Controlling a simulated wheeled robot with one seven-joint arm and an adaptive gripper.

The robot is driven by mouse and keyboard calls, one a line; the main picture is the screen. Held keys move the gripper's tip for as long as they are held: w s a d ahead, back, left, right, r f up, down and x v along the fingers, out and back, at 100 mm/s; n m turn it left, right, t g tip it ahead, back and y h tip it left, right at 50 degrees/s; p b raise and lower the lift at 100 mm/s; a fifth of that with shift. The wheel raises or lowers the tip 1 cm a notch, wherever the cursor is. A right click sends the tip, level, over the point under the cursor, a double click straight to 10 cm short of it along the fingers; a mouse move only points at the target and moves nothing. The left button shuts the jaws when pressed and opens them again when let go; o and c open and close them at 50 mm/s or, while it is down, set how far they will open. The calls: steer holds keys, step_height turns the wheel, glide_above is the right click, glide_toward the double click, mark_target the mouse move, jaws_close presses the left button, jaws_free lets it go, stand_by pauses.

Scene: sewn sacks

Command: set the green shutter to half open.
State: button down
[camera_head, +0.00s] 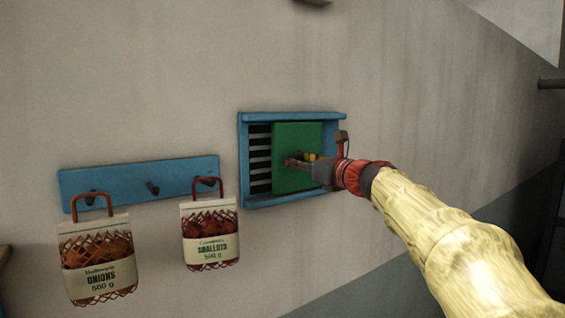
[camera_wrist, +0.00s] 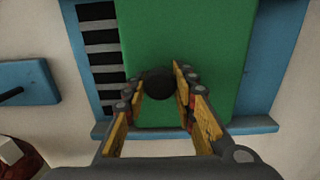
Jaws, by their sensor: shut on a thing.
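The green shutter (camera_head: 297,136) is a flat panel in a blue frame (camera_head: 244,160) on the wall. It covers the middle of the opening, and dark slats (camera_head: 260,160) show uncovered to its left. In the wrist view the green shutter (camera_wrist: 205,45) has a round dark knob (camera_wrist: 159,83) near its lower part. My gripper (camera_head: 303,160) is at the shutter's front, and in the wrist view my gripper (camera_wrist: 160,90) has its fingers on both sides of the knob, shut on it. In the head view my gripper hides the knob and part of the shutter's right side.
A blue rail (camera_head: 125,180) with hooks is on the wall to the left. A bag of onions (camera_head: 98,262) and a bag of shallots (camera_head: 209,235) hang from it. The wall above the frame is mostly bare.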

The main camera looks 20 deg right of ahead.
steer(key=shift+d, duration=0.1)
steer(key=c, duration=1.5)
jaws_free()
steer(key=shift+o, duration=0.2)
steer(key=v, duration=1.2)
